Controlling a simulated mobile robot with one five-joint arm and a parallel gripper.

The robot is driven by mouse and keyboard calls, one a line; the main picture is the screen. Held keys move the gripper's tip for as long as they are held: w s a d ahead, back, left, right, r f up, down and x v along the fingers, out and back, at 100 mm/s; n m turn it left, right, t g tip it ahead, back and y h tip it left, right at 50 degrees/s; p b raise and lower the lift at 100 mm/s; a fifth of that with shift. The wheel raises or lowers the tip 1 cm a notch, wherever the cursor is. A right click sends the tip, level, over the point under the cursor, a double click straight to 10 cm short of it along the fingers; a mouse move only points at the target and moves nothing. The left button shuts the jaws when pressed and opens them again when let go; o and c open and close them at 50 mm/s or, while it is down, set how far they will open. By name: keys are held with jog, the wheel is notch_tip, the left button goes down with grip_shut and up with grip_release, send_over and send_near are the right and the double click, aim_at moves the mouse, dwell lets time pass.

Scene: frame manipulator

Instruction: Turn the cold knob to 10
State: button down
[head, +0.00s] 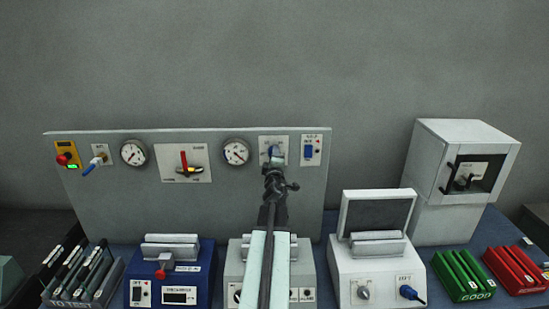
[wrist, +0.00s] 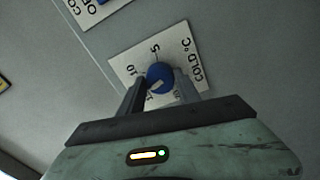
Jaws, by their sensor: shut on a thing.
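The cold knob is a round blue knob (wrist: 159,74) on a white plate (wrist: 193,62) marked "COLD °C", with 5 and 10 on its scale; other marks are partly hidden by my fingers. A pale mark on the knob's face points toward the lower left of the wrist view; I cannot tell its exact reading. My gripper (wrist: 162,88) has one finger on each side of the knob and is shut on it. In the head view my gripper (head: 274,168) is at the upright panel and covers most of the knob; the plate (head: 268,140) shows behind it.
A blue switch (head: 308,151) sits just right of the knob plate. A gauge (head: 235,152) and a red-yellow lever (head: 187,166) are to the left on the grey panel (head: 100,198).

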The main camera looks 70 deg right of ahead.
jog(key=shift+w+m+g, duration=0.1)
jog(key=shift+m+g, duration=0.2)
jog(key=shift+m, duration=4.8)
jog(key=c, duration=0.8)
grip_release()
jog(key=shift+c, duration=0.2)
